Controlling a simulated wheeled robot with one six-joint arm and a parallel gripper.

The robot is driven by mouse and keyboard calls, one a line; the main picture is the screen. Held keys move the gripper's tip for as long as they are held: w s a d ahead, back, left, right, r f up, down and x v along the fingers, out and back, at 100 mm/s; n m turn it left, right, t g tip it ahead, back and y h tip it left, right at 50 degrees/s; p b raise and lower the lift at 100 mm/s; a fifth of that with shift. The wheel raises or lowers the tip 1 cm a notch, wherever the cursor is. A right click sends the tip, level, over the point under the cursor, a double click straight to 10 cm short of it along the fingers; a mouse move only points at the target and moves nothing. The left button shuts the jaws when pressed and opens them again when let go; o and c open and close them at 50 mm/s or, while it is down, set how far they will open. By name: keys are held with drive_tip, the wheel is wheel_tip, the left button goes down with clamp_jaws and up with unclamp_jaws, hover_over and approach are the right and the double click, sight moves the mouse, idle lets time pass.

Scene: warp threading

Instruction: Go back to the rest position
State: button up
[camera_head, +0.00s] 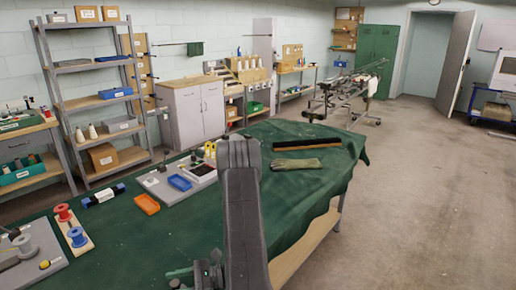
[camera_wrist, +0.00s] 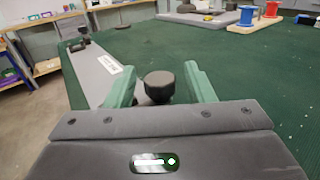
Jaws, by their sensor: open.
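My gripper (camera_wrist: 160,88) shows in the wrist view as two green fingers standing apart. A black knob (camera_wrist: 158,86) on a grey base shows between them, with a gap at the right finger. I cannot tell how far beyond the fingertips the knob is. A grey bar (camera_wrist: 88,62) with a white label runs from there toward the upper left along the cloth's edge. In the head view, my arm hangs over the near side of the green-covered table (camera_head: 125,240). Only a bit of a green finger shows at the bottom, and the fingertips are mostly hidden.
A spool board with a red spool (camera_head: 63,212) and a blue spool (camera_head: 77,237) stands at the left. An orange tray (camera_head: 147,204), a blue tray (camera_head: 180,183) and gloves (camera_head: 296,164) lie farther back. Open floor (camera_head: 430,200) lies to the right of the table.

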drive_tip(key=n+g+p, duration=0.1)
drive_tip(key=g, duration=0.1)
drive_tip(key=shift+r+n+g+h, duration=0.15)
drive_tip(key=shift+n+g+h, duration=0.15)
drive_tip(key=shift+n+h, duration=0.1)
drive_tip(key=b+v, duration=0.2)
drive_tip(key=v, duration=0.9)
drive_tip(key=shift+w+d+b, duration=0.1)
drive_tip(key=shift+d+b, duration=0.2)
drive_tip(key=shift+b, duration=0.1)
